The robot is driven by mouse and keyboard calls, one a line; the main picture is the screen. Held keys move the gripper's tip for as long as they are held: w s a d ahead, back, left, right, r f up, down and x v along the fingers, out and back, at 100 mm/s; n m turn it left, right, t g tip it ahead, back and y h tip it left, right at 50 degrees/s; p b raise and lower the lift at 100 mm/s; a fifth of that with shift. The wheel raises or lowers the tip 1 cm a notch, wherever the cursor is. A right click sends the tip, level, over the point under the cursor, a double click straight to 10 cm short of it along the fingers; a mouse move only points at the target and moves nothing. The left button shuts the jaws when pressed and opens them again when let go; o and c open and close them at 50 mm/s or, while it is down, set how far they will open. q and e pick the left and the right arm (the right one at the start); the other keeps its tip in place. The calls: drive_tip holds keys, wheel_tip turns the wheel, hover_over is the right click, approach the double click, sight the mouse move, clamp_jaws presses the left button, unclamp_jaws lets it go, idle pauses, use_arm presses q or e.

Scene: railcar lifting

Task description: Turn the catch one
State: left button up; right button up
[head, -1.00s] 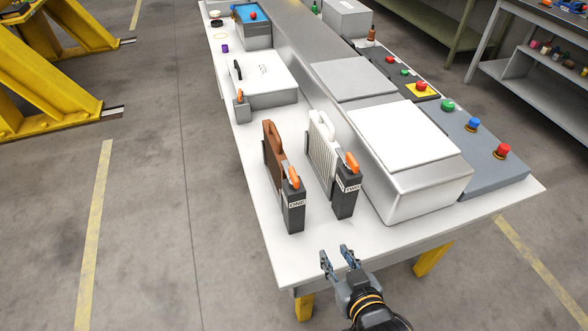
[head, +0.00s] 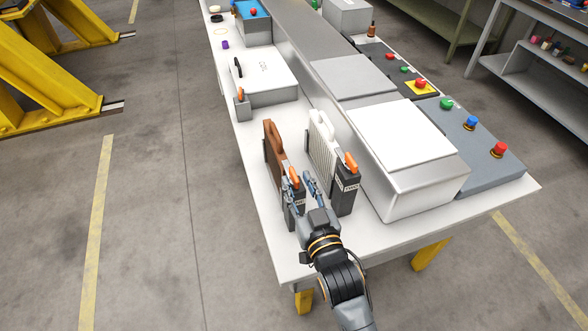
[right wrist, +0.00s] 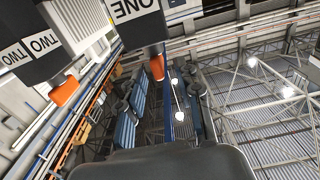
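The catch of block ONE is an orange lever (head: 294,176) on top of a dark post at the front end of a brown panel (head: 274,146). In the right wrist view the lever (right wrist: 157,68) hangs beside the dark block marked ONE (right wrist: 137,22). My right gripper (head: 299,180) is at this post, its two fingers apart with the lever between or just in front of them; contact cannot be told. It partly hides the post and its label. The fingers also show apart in the right wrist view (right wrist: 163,100). My left gripper is not in view.
Right beside it stands a similar post marked TWO (head: 346,188) with an orange lever (head: 351,162) and a ribbed white panel (head: 322,142). A grey box with a white top (head: 402,135) stands further right. The table's front left (head: 262,200) is bare.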

sight(291, 171)
drive_tip(key=shift+x, duration=1.7)
clamp_jaws()
